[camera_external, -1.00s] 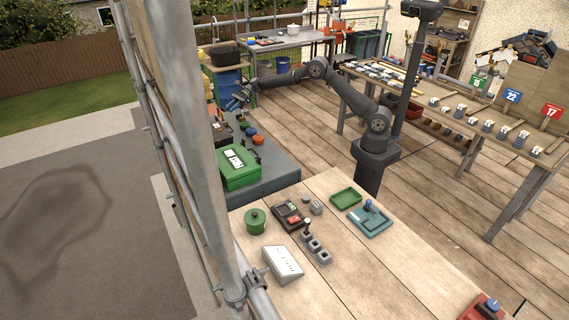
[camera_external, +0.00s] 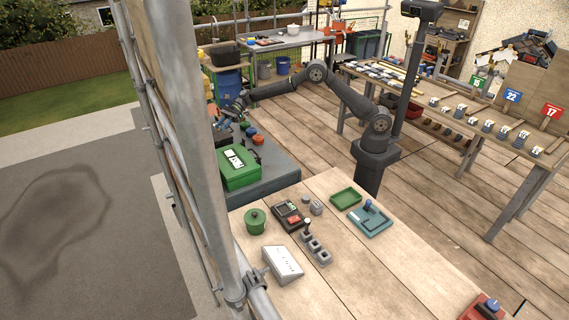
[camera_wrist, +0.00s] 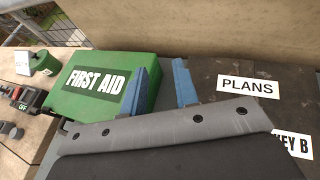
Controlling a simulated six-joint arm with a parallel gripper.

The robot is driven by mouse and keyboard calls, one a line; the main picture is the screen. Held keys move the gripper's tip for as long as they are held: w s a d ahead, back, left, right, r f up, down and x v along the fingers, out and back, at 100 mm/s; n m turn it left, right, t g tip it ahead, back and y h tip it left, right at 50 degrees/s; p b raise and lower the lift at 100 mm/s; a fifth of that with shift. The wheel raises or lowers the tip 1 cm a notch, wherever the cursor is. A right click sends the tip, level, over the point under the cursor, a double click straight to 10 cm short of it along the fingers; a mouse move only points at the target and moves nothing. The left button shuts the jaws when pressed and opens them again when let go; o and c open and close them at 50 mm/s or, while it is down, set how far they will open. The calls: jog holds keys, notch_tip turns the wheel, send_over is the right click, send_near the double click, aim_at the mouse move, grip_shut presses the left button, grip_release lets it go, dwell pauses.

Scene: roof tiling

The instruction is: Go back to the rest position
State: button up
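My gripper (camera_external: 232,107) is at the left end of my outstretched arm in the external view, over the grey bench (camera_external: 275,178). A green first aid box (camera_wrist: 105,83) lies left of the fingers, and a dark case labelled PLANS (camera_wrist: 225,68) is behind and to the right. The first aid box also shows in the external view (camera_external: 240,168), nearer the camera than my gripper. No rest position is marked.
A thick scaffold pole (camera_external: 202,150) stands on the left. The wooden table in front (camera_external: 380,275) holds a green pot (camera_external: 255,221), trays and switch boxes. A long workbench (camera_external: 545,160) with numbered signs is at right. Open plank floor lies around my base.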

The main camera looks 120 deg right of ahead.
jog(key=shift+n+g+y, duration=0.5)
jog(key=shift+n+y, duration=0.3)
jog(key=w+a, duration=0.2)
jog(key=a, duration=0.3)
jog(key=w+a, duration=0.2)
jog(key=a, duration=0.4)
jog(key=w+a, duration=0.2)
jog(key=a, duration=0.3)
jog(key=shift+w+a, duration=0.25)
jog(key=shift+w, duration=0.1)
